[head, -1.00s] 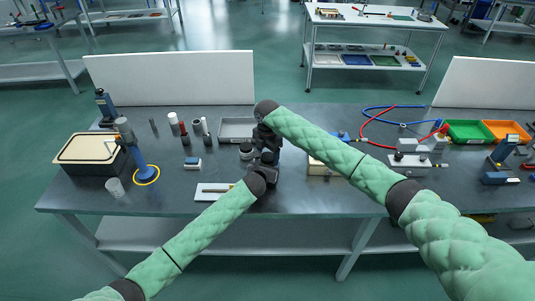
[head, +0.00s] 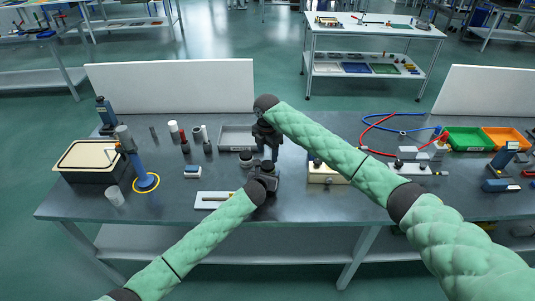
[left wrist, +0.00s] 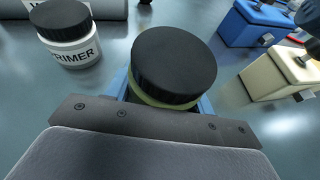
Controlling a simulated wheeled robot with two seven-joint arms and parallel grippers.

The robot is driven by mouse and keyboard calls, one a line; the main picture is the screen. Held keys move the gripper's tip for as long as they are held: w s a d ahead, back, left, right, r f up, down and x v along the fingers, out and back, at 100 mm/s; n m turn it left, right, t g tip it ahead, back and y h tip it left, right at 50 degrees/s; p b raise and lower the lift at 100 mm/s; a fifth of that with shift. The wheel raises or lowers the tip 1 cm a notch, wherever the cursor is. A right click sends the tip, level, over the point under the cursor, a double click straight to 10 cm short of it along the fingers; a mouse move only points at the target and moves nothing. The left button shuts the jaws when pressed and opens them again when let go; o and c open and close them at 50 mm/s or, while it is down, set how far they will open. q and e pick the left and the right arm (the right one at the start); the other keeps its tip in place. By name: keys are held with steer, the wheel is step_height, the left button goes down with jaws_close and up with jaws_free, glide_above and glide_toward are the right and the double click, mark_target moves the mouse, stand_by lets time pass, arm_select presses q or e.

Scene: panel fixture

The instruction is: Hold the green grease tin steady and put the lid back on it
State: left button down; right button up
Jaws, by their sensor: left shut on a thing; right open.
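The green grease tin (left wrist: 163,101) shows in the left wrist view as a narrow yellow-green band under a wide black lid (left wrist: 174,58). The lid sits on top of the tin and looks about level; I cannot tell whether it is fully seated. My left gripper (head: 265,178) is shut on the tin, with its blue fingers on either side of it in the left wrist view. My right gripper (head: 270,149) is open, above and behind the left gripper in the head view. Its fingertips are small and dark there, and it seems apart from the lid.
A white primer jar (left wrist: 66,36) with a black lid stands close to the tin. A blue box (left wrist: 256,22) and a cream box (left wrist: 279,73) are on the other side. A grey tray (head: 236,131) lies behind.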

mark_target(268, 164)
steer(key=shift+r, duration=1.45)
steer(key=shift+f, duration=0.1)
steer(key=shift+f, duration=3.95)
steer(key=c, duration=0.8)
steer(key=o, duration=1.1)
